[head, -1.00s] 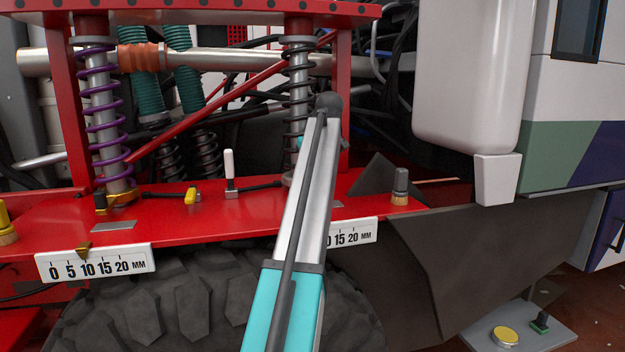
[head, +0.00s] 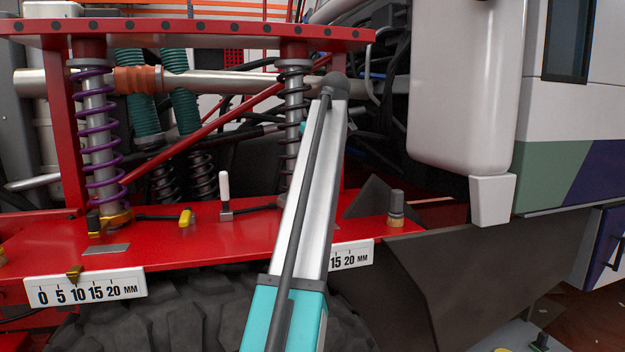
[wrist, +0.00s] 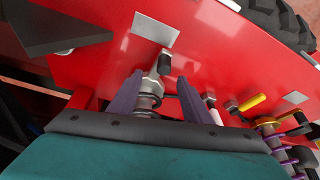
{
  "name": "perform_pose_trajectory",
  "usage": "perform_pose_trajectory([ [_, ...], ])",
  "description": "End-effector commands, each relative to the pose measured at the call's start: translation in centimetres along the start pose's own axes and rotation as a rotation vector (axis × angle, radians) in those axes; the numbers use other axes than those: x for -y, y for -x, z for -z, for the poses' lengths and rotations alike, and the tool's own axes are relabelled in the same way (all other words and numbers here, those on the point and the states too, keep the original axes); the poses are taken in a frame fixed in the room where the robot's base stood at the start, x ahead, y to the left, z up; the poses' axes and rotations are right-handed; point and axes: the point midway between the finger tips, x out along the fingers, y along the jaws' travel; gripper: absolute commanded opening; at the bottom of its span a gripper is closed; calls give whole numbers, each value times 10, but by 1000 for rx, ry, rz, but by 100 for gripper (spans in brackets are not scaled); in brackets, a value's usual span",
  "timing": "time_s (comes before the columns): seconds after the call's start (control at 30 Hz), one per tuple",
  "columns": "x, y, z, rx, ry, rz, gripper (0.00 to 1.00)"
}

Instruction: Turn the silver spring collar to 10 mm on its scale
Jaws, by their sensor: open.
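In the wrist view the silver collar (wrist: 152,88) sits around the lower end of a shock with a dark spring, with a small black-tipped tab (wrist: 165,64) sticking out of it. My gripper (wrist: 160,80) is open, its two dark fingers on either side of the collar and apart from each other; I cannot tell whether either touches it.
At left, a purple spring (head: 98,150) has a gold collar (head: 112,222) and its own scale (head: 85,292). A white-handled lever (head: 224,190) and a yellow-handled one (head: 186,217) stand on the red deck (head: 170,255). A capped post (head: 396,208) stands right of my arm.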

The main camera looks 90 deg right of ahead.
Motion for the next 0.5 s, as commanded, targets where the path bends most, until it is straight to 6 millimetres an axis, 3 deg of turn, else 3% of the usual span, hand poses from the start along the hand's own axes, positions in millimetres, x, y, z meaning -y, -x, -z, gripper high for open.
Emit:
perform_pose_trajectory([
  [0.2, 0, 22, 0, -2, -1, -1, 44],
  [0.5, -1, 25, 0, -2, -1, -1, 44],
])
